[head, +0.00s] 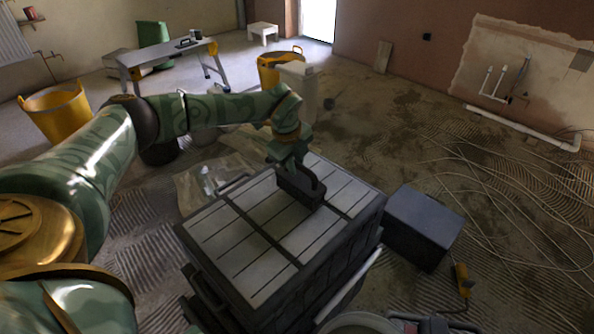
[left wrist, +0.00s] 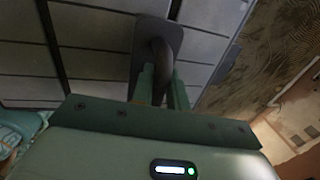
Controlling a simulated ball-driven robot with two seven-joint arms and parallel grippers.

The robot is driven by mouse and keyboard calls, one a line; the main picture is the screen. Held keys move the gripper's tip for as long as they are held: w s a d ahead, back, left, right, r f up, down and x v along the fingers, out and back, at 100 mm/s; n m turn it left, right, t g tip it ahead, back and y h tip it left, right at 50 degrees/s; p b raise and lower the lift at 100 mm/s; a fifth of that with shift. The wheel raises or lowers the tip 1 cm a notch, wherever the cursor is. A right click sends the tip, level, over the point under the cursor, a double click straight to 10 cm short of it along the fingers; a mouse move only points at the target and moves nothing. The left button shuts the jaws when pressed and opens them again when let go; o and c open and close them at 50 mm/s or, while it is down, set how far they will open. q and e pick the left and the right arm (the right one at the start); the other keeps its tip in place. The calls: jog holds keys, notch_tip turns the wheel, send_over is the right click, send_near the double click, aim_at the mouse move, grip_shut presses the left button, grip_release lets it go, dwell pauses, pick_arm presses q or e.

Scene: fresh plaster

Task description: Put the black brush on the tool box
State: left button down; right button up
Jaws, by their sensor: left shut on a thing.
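The tool box (head: 235,258) is a large dark box with pale panels on its top, in the middle of the head view; its top also fills much of the left wrist view (left wrist: 95,55). My left gripper (head: 298,168) is over the far part of the top. It is shut on the handle of the black brush (head: 299,188). In the left wrist view the brush (left wrist: 150,32) has its curved handle between my fingers (left wrist: 160,88). The brush is flat and at or just above the panels; I cannot tell if it touches. My right gripper is out of view.
A dark grey box (head: 422,222) stands right of the tool box, with a yellow-handled tool (head: 462,280) beside it. Yellow tubs (head: 58,110), a work bench (head: 165,55) and a white pipe (head: 520,127) lie farther off. Loose cables (head: 500,190) cover the floor at right.

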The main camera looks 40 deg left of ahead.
aim_at(288, 179)
pick_arm(q)
jog(key=shift+x, duration=0.85)
jog(key=shift+s+r, duration=0.2)
jog(key=shift+r, duration=0.05)
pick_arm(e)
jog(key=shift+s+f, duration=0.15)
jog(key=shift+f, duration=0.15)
pick_arm(q)
jog(key=shift+f, duration=0.15)
jog(key=c, duration=1.4)
grip_release()
